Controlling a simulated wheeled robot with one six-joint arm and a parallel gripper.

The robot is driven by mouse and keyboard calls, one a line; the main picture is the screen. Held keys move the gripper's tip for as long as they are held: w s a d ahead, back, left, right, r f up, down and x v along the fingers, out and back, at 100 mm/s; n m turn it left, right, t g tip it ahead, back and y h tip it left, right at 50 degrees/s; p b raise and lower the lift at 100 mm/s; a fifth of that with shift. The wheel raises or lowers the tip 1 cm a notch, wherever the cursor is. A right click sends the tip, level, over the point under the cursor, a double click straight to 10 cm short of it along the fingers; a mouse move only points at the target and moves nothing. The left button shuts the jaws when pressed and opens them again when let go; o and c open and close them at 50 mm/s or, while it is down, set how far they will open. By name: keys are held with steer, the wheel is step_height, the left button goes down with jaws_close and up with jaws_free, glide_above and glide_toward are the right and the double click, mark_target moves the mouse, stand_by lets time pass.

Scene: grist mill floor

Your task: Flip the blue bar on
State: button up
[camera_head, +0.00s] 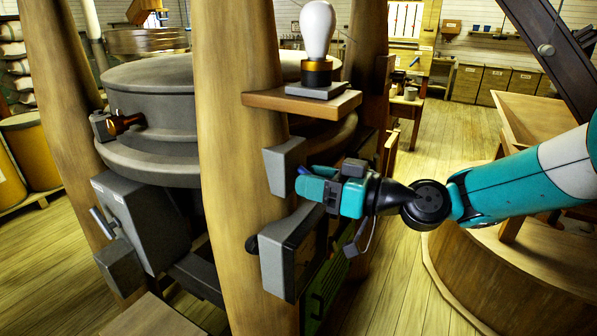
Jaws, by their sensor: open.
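A small blue piece (304,170), which looks like the blue bar, shows just in front of a grey box (284,166) on the wooden post. Most of it is hidden by my gripper. My gripper (306,183) has teal fingers and reaches in from the right, with its tips at the blue piece. It is open; I cannot tell whether the fingers touch the bar or lie around it. A white bulb (318,28) on a dark and brass base stands on a small wooden shelf (300,101) above the gripper.
A larger grey box (292,252) is on the post below my gripper. A thick wooden post (232,130) and a round grey millstone housing (155,95) stand to the left. Another grey box (140,222) with a lever is at lower left. Open plank floor (440,150) lies behind.

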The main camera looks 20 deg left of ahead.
steer(key=shift+a, duration=0.1)
jaws_close()
